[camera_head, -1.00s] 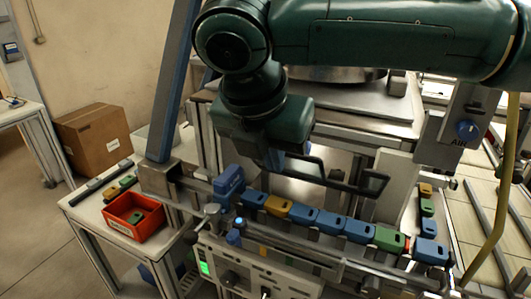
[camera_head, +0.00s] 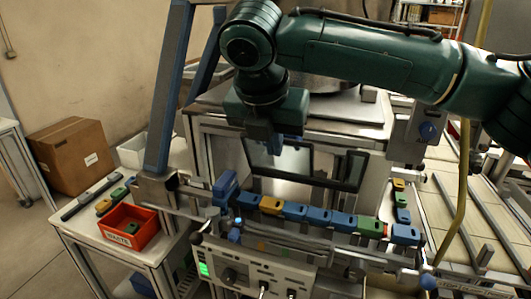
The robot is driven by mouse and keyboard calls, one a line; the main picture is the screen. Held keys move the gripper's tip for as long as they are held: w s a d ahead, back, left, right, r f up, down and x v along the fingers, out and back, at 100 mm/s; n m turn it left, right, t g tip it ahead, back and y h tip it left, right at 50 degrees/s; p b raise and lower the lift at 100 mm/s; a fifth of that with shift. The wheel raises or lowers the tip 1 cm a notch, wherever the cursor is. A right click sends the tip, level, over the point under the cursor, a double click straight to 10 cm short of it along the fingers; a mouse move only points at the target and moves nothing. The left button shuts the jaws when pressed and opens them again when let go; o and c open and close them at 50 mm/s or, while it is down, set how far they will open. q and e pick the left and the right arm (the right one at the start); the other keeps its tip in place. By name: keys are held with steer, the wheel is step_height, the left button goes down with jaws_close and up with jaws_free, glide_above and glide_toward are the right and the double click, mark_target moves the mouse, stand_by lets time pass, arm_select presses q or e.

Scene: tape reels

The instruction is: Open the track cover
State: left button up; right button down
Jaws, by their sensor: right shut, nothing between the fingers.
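The track cover (camera_head: 308,183) is a clear panel in a dark frame. It stands raised behind the row of reels, and I can see the reels without the panel over them. The track carries a line of blue, yellow and green cassettes (camera_head: 295,211). My right gripper (camera_head: 277,150) points down, shut and empty, at the upper left part of the cover's frame. I cannot tell whether its fingers touch the frame. My left gripper is not in view.
A red waste bin (camera_head: 146,234) with a dark green piece sits on the side table at left. A control box (camera_head: 250,277) with a green display stands in front of the track. A slanted blue-grey post (camera_head: 170,90) rises left of the gripper. A yellow hose (camera_head: 464,170) hangs at right.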

steer(key=shift+w+d+r, duration=0.15)
steer(key=shift+w, duration=0.35)
steer(key=shift+w+d+r, duration=0.15)
steer(key=shift+w+d, duration=0.05)
steer(key=shift+w, duration=0.3)
steer(key=shift+w+d+r, duration=0.15)
steer(key=shift+w, duration=0.35)
steer(key=shift+w+r, duration=0.1)
steer(key=shift+r, duration=0.1)
steer(key=shift+w+d+r, duration=0.1)
steer(key=shift+r, duration=0.05)
steer(key=shift+r, duration=0.1)
